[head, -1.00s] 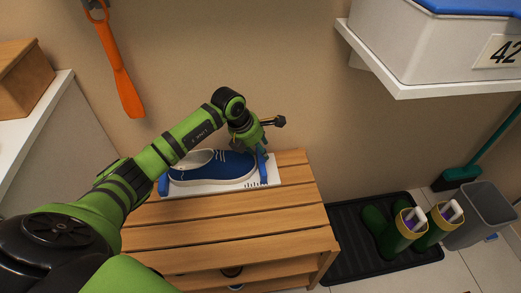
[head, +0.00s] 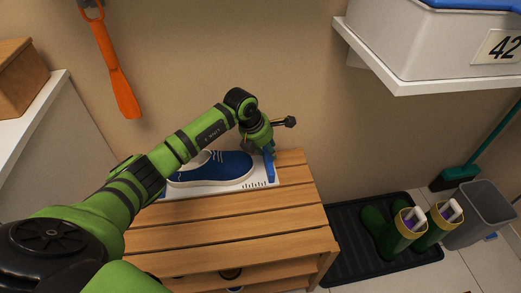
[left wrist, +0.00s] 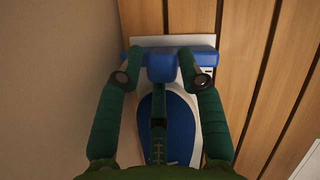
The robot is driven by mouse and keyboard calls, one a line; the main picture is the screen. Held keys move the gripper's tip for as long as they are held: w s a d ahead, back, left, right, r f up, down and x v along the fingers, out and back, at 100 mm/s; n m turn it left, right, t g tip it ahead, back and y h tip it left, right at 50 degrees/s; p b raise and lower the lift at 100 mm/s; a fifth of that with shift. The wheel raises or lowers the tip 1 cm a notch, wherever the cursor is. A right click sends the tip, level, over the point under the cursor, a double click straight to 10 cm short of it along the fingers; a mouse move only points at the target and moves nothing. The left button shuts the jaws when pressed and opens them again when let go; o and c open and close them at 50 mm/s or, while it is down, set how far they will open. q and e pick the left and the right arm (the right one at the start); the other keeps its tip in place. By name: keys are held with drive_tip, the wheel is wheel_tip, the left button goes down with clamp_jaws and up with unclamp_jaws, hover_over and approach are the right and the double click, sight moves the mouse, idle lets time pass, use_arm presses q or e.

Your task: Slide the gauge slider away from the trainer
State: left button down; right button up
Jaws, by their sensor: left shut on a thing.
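The blue trainer (head: 215,168) with a white sole lies on the white gauge board (head: 258,184) on the bench, its toe to the right. The blue gauge slider (head: 269,166) stands upright near the board's right end, with a small gap to the toe. In the left wrist view the slider (left wrist: 208,58) is a bar across the board with a knob (left wrist: 162,66), beyond the trainer (left wrist: 180,128). My left gripper (left wrist: 160,72) has its fingers either side of the knob and is shut on the slider. My right gripper is not in view.
The slatted wooden bench (head: 240,222) has bare slats in front of the board. A wall shelf (head: 400,85) with a white box is at upper right. An orange shoehorn (head: 118,85) hangs on the wall. Green boots (head: 400,236) stand on a black tray at right.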

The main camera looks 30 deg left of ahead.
use_arm(q)
drive_tip(key=shift+w+d, duration=0.1)
drive_tip(key=shift+d, duration=0.25)
drive_tip(key=c, duration=1.2)
unclamp_jaws()
drive_tip(key=shift+o, duration=0.5)
drive_tip(key=shift+d, duration=0.15)
drive_tip(key=shift+r, duration=0.1)
drive_tip(key=shift+r, duration=0.3)
drive_tip(key=v, duration=1.1)
drive_tip(key=shift+a, duration=0.3)
